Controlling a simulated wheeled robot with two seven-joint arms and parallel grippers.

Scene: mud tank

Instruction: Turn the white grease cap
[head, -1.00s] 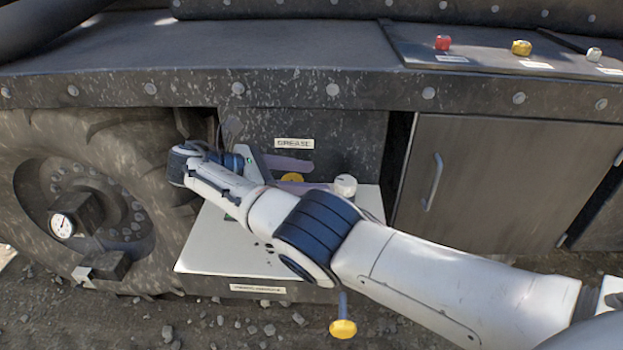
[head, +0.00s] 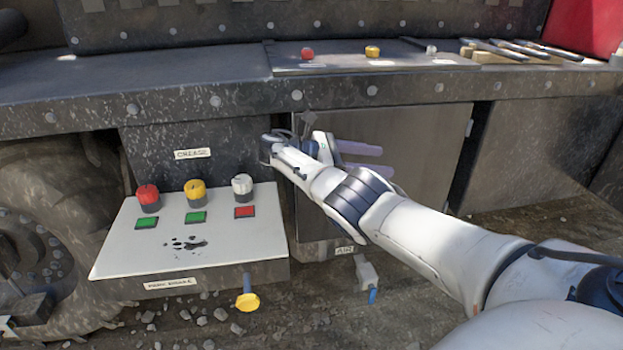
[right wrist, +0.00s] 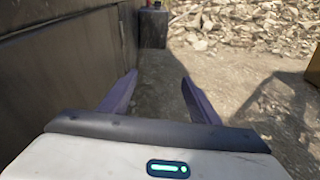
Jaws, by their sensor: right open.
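The white grease cap (head: 242,184) stands upright at the right of the sloped white panel (head: 120,255) under the GREASE label (head: 192,153). A red square (head: 244,212) lies below it. A red cap (head: 148,196) and a yellow cap (head: 195,191) stand to its left, each with a green square below. My right gripper (head: 382,160) is right of the panel, in front of the cabinet door, apart from the cap. Its purple fingers are spread and empty, as the right wrist view (right wrist: 158,88) also shows. My left gripper is out of view.
The grey cabinet door (head: 415,135) is behind my right gripper. Small red, yellow and white knobs (head: 431,51) sit on the ledge above. A yellow-ended lever (head: 247,300) hangs below the panel. A large tyre (head: 45,190) is at left. Gravel ground lies below.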

